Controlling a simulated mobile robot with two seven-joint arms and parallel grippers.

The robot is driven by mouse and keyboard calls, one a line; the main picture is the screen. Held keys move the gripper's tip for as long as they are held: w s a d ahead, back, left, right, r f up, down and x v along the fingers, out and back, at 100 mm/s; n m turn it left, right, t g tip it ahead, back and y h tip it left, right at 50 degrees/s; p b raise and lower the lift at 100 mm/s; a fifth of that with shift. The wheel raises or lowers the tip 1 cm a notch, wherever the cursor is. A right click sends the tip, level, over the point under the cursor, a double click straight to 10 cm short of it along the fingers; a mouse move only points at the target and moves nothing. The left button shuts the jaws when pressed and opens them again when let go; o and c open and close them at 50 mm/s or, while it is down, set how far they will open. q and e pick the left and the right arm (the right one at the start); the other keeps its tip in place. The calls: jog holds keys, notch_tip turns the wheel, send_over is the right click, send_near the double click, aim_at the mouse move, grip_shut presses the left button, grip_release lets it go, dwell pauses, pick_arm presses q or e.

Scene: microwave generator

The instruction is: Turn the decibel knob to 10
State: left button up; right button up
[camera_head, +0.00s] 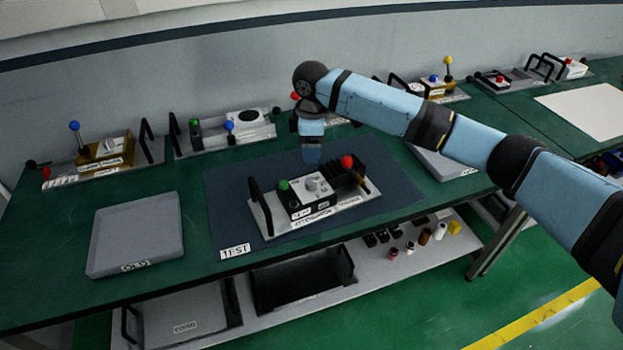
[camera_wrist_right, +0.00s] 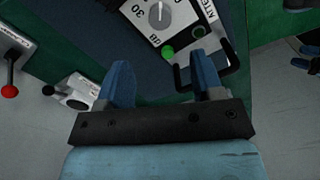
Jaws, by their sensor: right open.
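The attenuator unit (camera_head: 319,207) sits on the dark blue mat marked TEST, on the green workbench. It has a black box with a white top panel, a green knob (camera_head: 283,185) and a red knob (camera_head: 346,161). The grey decibel knob (camera_head: 313,183) is on the panel; it also shows at the top of the right wrist view (camera_wrist_right: 160,14), near the printed 30 and dB. My right gripper (camera_head: 312,155) is above and behind the unit, apart from the knob. Its blue fingers are spread and empty in the wrist view (camera_wrist_right: 157,82). My left gripper is out of view.
An empty grey tray (camera_head: 137,235) is at the left of the bench. Other units with levers stand along the wall, including a gold one (camera_head: 104,149). Black handles (camera_head: 260,208) rise from the attenuator's base plate. Small parts lie on the lower shelf.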

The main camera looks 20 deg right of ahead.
aim_at(312, 181)
notch_tip(312, 181, down, 11)
jog(key=shift+f+p, duration=0.15)
jog(key=shift+p, duration=0.2)
jog(key=c, duration=0.9)
jog(key=shift+r+m+p, duration=0.25)
jog(key=shift+m+p, duration=0.05)
jog(key=shift+p, duration=0.7)
jog(key=shift+c, duration=0.2)
jog(key=shift+f, duration=0.2)
jog(key=o, duration=0.9)
jog(key=shift+c, duration=0.2)
jog(key=shift+o, duration=0.4)
